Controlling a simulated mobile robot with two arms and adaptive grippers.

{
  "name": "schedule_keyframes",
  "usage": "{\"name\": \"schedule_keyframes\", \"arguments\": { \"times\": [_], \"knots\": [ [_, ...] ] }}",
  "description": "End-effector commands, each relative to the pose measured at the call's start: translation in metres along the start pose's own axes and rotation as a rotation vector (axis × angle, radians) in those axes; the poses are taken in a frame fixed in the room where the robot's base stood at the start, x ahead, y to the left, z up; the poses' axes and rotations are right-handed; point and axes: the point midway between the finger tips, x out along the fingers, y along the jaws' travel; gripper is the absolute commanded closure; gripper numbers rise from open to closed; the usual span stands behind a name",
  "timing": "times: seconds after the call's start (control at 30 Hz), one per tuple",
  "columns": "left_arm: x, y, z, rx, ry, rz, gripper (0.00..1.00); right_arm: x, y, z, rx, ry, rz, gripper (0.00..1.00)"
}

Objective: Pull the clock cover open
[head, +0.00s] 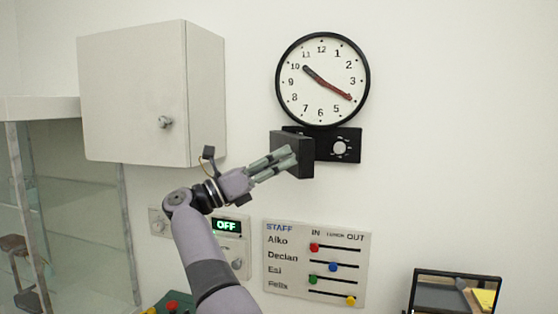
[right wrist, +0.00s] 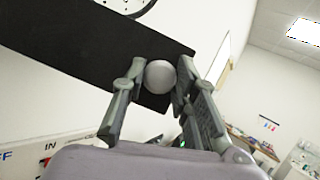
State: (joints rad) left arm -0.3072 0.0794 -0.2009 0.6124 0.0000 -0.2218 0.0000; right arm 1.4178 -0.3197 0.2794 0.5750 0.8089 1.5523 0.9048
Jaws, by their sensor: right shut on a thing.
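The black clock cover (head: 305,158) stands out from the wall at the plate's left part, swung open at least partway. In the right wrist view the cover (right wrist: 70,45) carries a round grey knob (right wrist: 161,76). My right gripper (head: 292,157) is shut on this knob, one finger on each side. The fingers hide the knob in the head view. My left gripper is not in view.
A white wall cabinet (head: 135,95) with a round knob is at the upper left, near my right wrist. Below are an OFF display panel (head: 227,225) and a staff slider board (head: 317,262). A glass case (head: 70,200) stands left. The wall right of the clock is clear.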

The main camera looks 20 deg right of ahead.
Motion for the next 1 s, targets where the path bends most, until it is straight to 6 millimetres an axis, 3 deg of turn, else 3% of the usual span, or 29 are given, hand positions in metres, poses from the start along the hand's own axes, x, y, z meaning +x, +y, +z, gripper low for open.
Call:
{"name": "schedule_keyframes", "arguments": {
  "times": [0.33, 0.83, 1.0],
  "knots": [
    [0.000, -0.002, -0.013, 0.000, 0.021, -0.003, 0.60, 0.001, -0.001, 0.001, 0.001, 0.000, -0.002, 0.52],
    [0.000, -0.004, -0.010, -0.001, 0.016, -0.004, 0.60, 0.001, 0.000, -0.001, 0.000, 0.000, 0.000, 0.52],
    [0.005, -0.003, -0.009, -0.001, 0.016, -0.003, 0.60, 0.014, 0.005, -0.006, 0.005, -0.002, 0.010, 0.52]
  ]
}}
